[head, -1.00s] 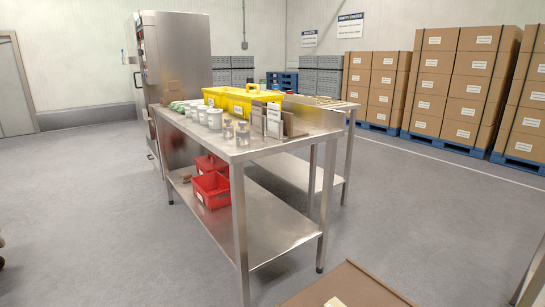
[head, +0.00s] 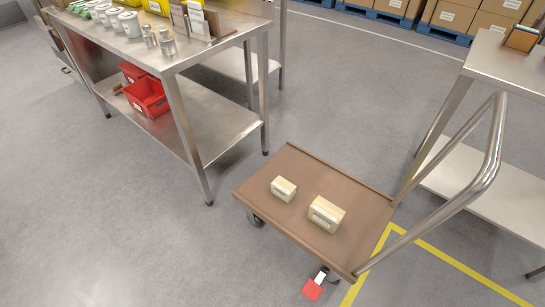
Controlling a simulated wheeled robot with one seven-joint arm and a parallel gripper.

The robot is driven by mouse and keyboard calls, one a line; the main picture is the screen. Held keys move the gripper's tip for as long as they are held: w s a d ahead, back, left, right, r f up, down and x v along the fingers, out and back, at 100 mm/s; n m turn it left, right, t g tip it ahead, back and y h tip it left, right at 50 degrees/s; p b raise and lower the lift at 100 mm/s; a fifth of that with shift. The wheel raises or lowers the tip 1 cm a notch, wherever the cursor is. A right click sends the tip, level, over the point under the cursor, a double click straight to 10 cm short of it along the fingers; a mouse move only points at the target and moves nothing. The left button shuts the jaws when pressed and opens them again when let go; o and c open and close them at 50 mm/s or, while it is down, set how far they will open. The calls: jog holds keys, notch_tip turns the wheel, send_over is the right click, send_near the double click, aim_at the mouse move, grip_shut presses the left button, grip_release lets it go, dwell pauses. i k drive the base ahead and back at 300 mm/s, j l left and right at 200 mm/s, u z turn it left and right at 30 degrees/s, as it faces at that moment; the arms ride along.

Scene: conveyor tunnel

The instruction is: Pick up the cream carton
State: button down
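Two small cream boxes lie apart on the brown deck of a push cart (head: 265,176). The smaller cream carton (head: 284,189) is on the left, toward the middle of the deck. The larger cream carton (head: 326,214) is to its right and nearer to me. Both have a pale label on the side facing me. I cannot tell from this view which one the task names. My gripper is not in view.
A steel table (head: 172,58) at the upper left holds white tubs and jars, with red bins (head: 146,97) on its lower shelf. The cart's metal handle (head: 487,172) rises at the right, beside another steel table (head: 506,66). The floor at lower left is clear.

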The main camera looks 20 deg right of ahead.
aim_at(283, 188)
jog(key=i+j+z, duration=0.1)
jog(key=z, duration=0.3)
jog(key=i+j+z, duration=0.1)
jog(key=j+z, duration=0.25)
jog(key=i+j+z, duration=0.25)
jog(key=j, duration=0.7)
jog(key=j+z, duration=0.25)
jog(key=j, duration=1.6)
jog(key=i+j, duration=0.1)
jog(key=j, duration=0.8)
